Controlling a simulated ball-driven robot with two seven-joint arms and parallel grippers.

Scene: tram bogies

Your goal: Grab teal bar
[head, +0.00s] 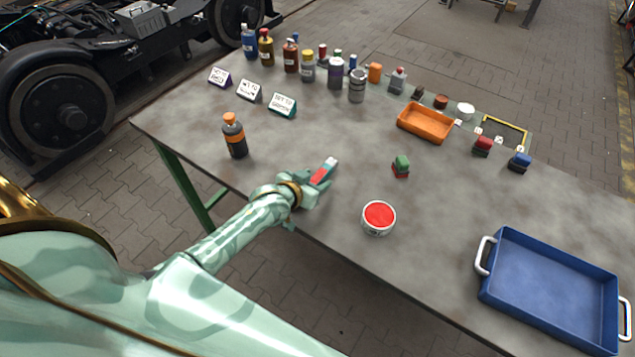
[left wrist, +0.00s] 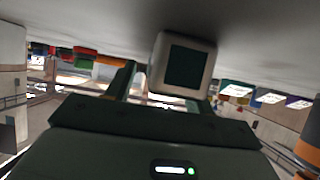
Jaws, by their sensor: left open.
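A small bar with teal, red and white parts (head: 322,174) lies near the table's front edge in the head view, right at my left gripper (head: 316,186). In the left wrist view a white block end with a dark teal square face (left wrist: 186,64), seemingly the bar's end, stands large in front of the jaws. My left gripper (left wrist: 155,98) is open. One finger shows left of the block; the other is partly hidden by it. I cannot tell whether the fingers touch the bar. My right gripper is not in view.
An orange-capped bottle (head: 234,136) stands left of the gripper. Mid-table is mostly clear.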

